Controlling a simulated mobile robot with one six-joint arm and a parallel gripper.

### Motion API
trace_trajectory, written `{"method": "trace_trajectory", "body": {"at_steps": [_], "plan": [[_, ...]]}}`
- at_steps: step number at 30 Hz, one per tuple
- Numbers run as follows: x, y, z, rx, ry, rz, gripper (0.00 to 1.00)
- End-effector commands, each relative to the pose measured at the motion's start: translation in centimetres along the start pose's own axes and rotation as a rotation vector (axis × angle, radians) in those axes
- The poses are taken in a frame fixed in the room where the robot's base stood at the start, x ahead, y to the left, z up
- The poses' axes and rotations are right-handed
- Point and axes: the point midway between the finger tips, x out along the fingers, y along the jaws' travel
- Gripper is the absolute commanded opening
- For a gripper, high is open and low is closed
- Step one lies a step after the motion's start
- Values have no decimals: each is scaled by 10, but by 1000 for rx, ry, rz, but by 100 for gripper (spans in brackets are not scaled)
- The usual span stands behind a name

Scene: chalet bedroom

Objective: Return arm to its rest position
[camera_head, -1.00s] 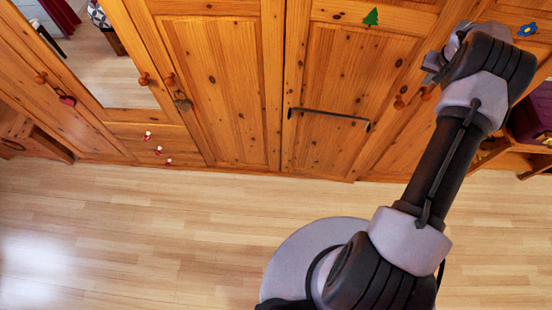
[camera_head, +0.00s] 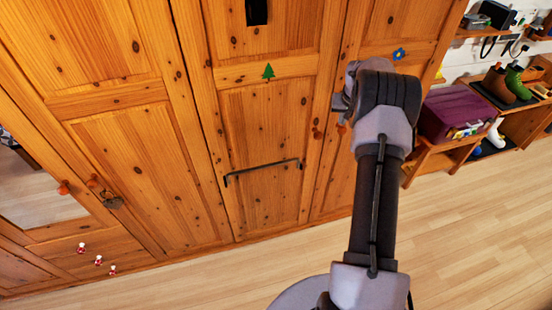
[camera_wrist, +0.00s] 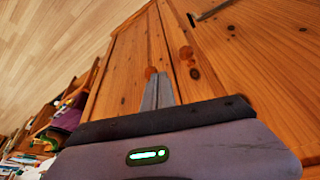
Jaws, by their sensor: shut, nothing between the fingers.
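My arm rises from the bottom right of the head view, bent at the elbow, with its upper end in front of the wooden wardrobe (camera_head: 130,140). My gripper (camera_head: 341,102) is small and partly hidden behind the wrist there. In the wrist view my gripper (camera_wrist: 158,78) has its two grey fingers together, with nothing between them. The fingers point toward the wardrobe doors (camera_wrist: 125,70), beside a round wooden knob (camera_wrist: 150,72). I cannot tell how wide the gap to the doors is.
A dark bar handle (camera_head: 262,170) crosses one wardrobe door. A low shelf (camera_head: 437,160) with a purple box (camera_head: 460,112) and boots (camera_head: 507,82) stands at the right. The wooden floor (camera_head: 470,230) is clear at the lower right.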

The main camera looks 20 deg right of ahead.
Motion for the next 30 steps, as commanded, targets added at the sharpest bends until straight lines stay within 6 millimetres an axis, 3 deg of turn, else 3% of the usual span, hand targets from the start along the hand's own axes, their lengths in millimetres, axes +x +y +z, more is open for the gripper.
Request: {"method": "trace_trajectory", "body": {"at_steps": [1, 6, 10, 15, 17, 20, 23, 24, 26, 27, 29, 30], "plan": [[-22, 4, -5, 3, 11, 3, 0], [-65, 9, -5, 2, 9, 2, 0], [-83, 12, -5, 2, 8, 2, 0], [-88, 12, -5, 1, 7, 1, 0], [-93, 2, -3, -2, 12, -5, 0], [-121, -48, 15, -13, 31, -38, 0], [-165, -122, 71, -26, 49, -102, 0], [-182, -148, 101, -31, 54, -129, 0], [-203, -181, 154, -36, 58, -171, 0], [-213, -198, 193, -40, 58, -201, 0], [-222, -216, 254, -47, 58, -244, 0], [-224, -224, 293, -51, 56, -272, 0]]}}
